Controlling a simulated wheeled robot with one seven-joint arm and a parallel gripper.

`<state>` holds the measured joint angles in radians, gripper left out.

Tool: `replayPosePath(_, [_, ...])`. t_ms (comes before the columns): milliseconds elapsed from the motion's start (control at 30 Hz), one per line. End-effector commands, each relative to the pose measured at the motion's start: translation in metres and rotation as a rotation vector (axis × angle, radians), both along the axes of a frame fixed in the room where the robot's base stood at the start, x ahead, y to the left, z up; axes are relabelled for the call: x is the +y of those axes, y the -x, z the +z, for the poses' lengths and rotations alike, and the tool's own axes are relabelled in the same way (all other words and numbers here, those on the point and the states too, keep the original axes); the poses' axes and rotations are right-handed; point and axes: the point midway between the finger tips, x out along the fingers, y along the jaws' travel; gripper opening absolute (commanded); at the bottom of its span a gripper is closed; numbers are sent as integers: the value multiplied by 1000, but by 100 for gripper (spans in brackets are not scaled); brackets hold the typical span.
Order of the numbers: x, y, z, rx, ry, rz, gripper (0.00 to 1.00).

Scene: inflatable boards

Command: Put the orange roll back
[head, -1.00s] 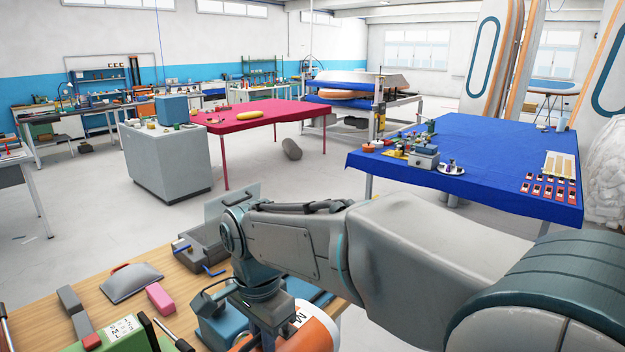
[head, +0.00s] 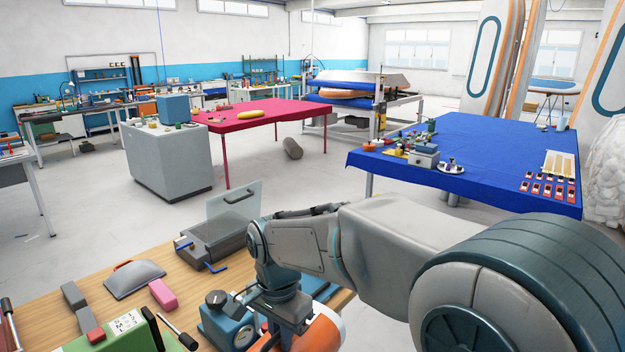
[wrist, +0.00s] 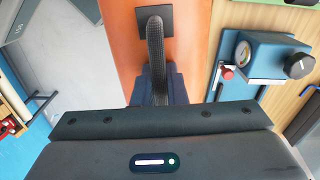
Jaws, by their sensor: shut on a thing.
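The orange roll (head: 325,330) shows low in the head view, beside and under my gripper, with its lower part cut off by the frame. In the head view my gripper (head: 283,322) is at the right part of the wooden bench, partly hidden by my wrist.
The wooden bench (head: 128,312) holds a blue device with a gauge (head: 228,322), a grey open-lidded box (head: 212,243), a pink block (head: 163,294) and a green case (head: 125,332). The blue table (head: 480,160) and red table (head: 262,112) stand beyond open floor.

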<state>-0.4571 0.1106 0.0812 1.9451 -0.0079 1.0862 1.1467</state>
Motion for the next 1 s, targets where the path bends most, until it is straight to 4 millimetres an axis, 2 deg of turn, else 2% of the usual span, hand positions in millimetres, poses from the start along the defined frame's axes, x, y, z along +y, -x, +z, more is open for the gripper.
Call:
replayPosePath(367, [-44, -43, -60, 4, -1, 144, 0])
replayPosePath(567, [-88, -68, -112, 5, -1, 271, 0])
replayPosePath(700, [-126, -80, -152, 5, -1, 374, 0])
replayPosePath(900, [-173, -85, -199, 2, 0, 502, 0])
replayPosePath(1000, [-188, -85, -215, 1, 0, 549, 0])
